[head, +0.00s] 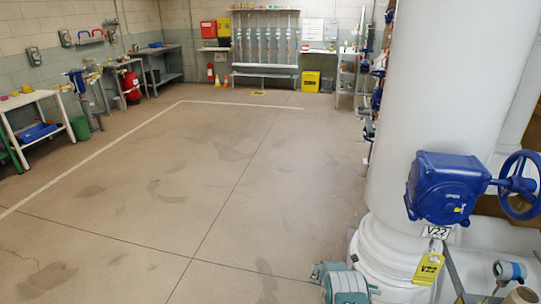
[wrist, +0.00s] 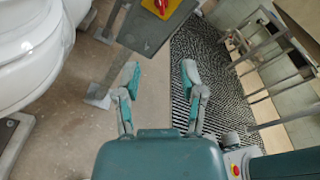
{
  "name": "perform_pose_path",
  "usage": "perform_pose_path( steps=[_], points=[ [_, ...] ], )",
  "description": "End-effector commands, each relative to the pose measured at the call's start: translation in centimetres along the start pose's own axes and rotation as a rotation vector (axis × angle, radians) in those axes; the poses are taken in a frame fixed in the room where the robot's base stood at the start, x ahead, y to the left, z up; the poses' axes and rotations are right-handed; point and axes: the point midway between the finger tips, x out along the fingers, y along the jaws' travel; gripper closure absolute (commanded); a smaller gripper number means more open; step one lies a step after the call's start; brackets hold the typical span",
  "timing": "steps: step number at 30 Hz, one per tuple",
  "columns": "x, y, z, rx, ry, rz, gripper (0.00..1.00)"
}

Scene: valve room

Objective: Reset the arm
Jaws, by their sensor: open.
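My gripper (wrist: 160,82) shows in the wrist view, with its two grey and teal fingers spread apart. Nothing is between the fingers. Beyond them are bare floor and the edge of a dark ribbed mat. In the head view the gripper is not visible. A teal and grey part of my own body shows at the bottom of that view.
A grey panel with a red-and-yellow switch (wrist: 160,6) is ahead of the gripper. The floor (head: 200,190) is clear.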

Motion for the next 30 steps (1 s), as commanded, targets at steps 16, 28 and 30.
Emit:
perform_pose_path(
  steps=[16, 28, 30],
  points=[
    [-3.9, -8.4, 12.3, 0.39, 0.315, 0.087, 0.48],
    [-7.5, -19.1, 18.7, 0.739, 0.611, 0.126, 0.48],
    [-8.0, -21.1, 19.4, 0.8, 0.667, 0.13, 0.48]
  ],
)
